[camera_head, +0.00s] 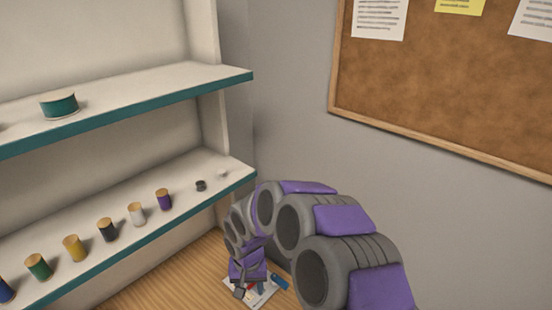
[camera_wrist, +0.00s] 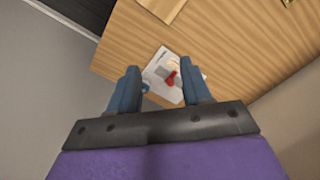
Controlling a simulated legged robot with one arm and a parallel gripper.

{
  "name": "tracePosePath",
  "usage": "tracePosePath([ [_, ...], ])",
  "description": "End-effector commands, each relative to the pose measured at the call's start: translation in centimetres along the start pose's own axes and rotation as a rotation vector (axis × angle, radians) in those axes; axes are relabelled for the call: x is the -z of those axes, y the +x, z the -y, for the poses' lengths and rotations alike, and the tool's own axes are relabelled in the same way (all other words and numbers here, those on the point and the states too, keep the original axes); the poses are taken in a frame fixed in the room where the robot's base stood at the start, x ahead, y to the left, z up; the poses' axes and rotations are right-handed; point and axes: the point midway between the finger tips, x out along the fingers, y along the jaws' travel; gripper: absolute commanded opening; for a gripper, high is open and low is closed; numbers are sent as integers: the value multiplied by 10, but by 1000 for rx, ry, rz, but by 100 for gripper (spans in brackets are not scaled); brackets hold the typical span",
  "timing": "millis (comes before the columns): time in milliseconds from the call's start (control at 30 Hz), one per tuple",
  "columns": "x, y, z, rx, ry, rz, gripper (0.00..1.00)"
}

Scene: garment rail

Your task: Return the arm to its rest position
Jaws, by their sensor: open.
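My gripper (camera_head: 251,285) hangs at the end of my curled purple and grey arm, low in the middle of the head view. In the wrist view its two blue-grey fingers (camera_wrist: 160,80) are spread apart, with nothing held between them. Beyond the fingertips a white printed sheet (camera_wrist: 158,66) lies on the wooden surface, with a small red thing (camera_wrist: 171,79) on it. The sheet also shows beside the gripper in the head view (camera_head: 264,295). Part of the sheet is hidden by the gripper.
A white shelf unit with teal edges (camera_head: 150,237) stands at left, holding several thread spools (camera_head: 75,247) and a teal ribbon roll (camera_head: 59,104). A grey wall with a cork board (camera_head: 450,80) is behind my arm. A blue item (camera_head: 279,282) lies by the sheet on the wooden surface (camera_head: 180,282).

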Motion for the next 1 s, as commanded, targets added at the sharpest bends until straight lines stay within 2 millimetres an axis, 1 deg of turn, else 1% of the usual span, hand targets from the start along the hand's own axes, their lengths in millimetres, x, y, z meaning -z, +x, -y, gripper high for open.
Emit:
tracePosePath([
  [100,-8,-16,-9,4,-5,0,48],
  [267,-22,-36,-24,6,-15,9,48],
  [367,-34,-52,-37,6,-23,14,48],
  [467,-52,-74,-56,5,-29,21,48],
  [600,-88,-103,-88,-2,-38,36,48],
  [667,-103,-114,-100,-3,-38,42,48],
  [700,-114,-121,-109,-8,-37,50,48],
  [867,-161,-143,-138,-16,-27,69,48],
  [1000,-207,-156,-161,-21,-7,93,48],
])
